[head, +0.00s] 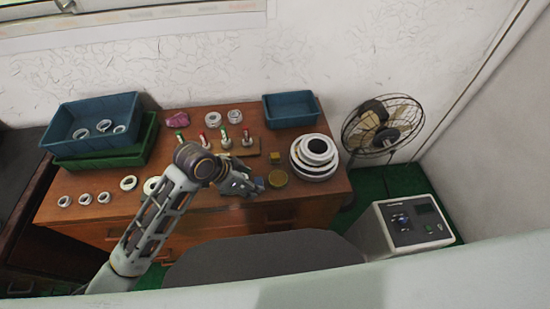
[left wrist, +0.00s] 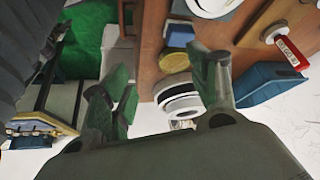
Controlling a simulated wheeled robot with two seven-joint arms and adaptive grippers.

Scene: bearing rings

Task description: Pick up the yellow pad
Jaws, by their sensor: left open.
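The yellow pad (head: 278,178) is a flat, round, dull-yellow disc lying near the front edge of the wooden cabinet top. It also shows in the left wrist view (left wrist: 173,60), beside the stack of white rings. My left gripper (head: 246,184) is just left of the pad in the head view, with a small blue block (head: 260,184) between them. In the left wrist view the green fingers of my left gripper (left wrist: 160,88) are spread apart with nothing held. The pad appears beyond the fingertips, nearer the right finger. My right gripper is not in view.
A stack of white rings (head: 314,154) stands right of the pad, and a small yellow cube (head: 275,156) lies behind it. Red and green-topped pieces stand on a wooden board (head: 254,150). Blue bins (head: 291,108) stand at the back and left. A fan (head: 383,125) stands at right.

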